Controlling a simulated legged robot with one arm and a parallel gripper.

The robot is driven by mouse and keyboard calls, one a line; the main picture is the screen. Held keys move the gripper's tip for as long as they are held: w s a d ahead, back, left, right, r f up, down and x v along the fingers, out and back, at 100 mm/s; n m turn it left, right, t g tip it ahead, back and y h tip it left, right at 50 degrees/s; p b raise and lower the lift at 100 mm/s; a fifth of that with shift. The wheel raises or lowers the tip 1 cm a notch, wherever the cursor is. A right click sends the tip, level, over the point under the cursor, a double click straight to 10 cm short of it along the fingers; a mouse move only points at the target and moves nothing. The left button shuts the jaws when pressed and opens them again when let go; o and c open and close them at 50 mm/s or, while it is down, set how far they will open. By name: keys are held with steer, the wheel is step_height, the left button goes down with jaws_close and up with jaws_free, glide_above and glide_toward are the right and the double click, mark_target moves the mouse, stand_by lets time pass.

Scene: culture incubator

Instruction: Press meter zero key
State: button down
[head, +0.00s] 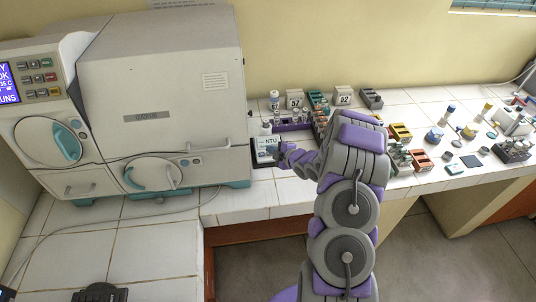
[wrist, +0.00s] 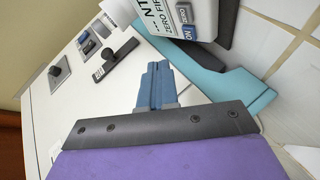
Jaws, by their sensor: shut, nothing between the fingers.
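The meter (head: 264,155) is a small white device marked "NTU" on the counter, just right of the large incubator. In the wrist view the meter (wrist: 150,22) shows at the top, tilted, with "ZERO FIR..." printed on its face. Its zero key (wrist: 184,13) appears as a small key on the face, beside another blue key. My gripper (head: 281,149) is at the meter's right side in the head view and partly covers it. In the wrist view my gripper's blue fingers (wrist: 155,72) are together and empty, below the meter's face. I cannot tell whether they touch it.
The large incubator (head: 160,90) stands left of the meter. A purple rack (head: 292,127) with vials and numbered blocks stands behind it. Several racks and bottles fill the counter to the right. Bare tiles (head: 290,190) lie in front.

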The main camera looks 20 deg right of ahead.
steer(key=f, duration=0.1)
steer(key=w+d+f, duration=0.1)
steer(key=d+f, duration=0.1)
steer(key=shift+w+f, duration=0.2)
steer(key=shift+w, duration=0.05)
steer(key=shift+w+a+f, duration=0.15)
steer(key=shift+a+f, duration=0.05)
steer(key=shift+a, duration=0.75)
steer(key=shift+d+f, duration=0.1)
steer(key=shift+d, duration=0.65)
steer(key=shift+a, duration=0.65)
steer(key=shift+d, duration=0.15)
